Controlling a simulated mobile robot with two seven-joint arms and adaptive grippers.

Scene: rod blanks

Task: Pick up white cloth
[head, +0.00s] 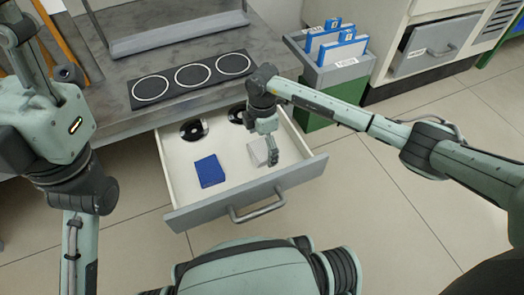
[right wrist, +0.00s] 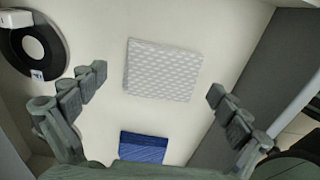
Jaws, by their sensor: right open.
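The white cloth (head: 257,152) lies flat on the floor of the open drawer (head: 225,196), towards its right side. In the right wrist view the white cloth (right wrist: 162,70) is a textured, roughly square piece, fully in sight. My right gripper (head: 272,158) points down over the drawer and covers part of the cloth in the head view. In the right wrist view the right gripper (right wrist: 157,84) is open, its fingers spread to either side of the cloth, with nothing between them touching it. My left arm shows at the left, but its gripper is out of view.
A blue cloth (head: 210,171) lies in the drawer left of the white one; it also shows in the wrist view (right wrist: 143,147). Black discs (head: 193,131) lie at the drawer's back. The drawer walls stand around. A mat with three rings (head: 192,76) is on the bench above.

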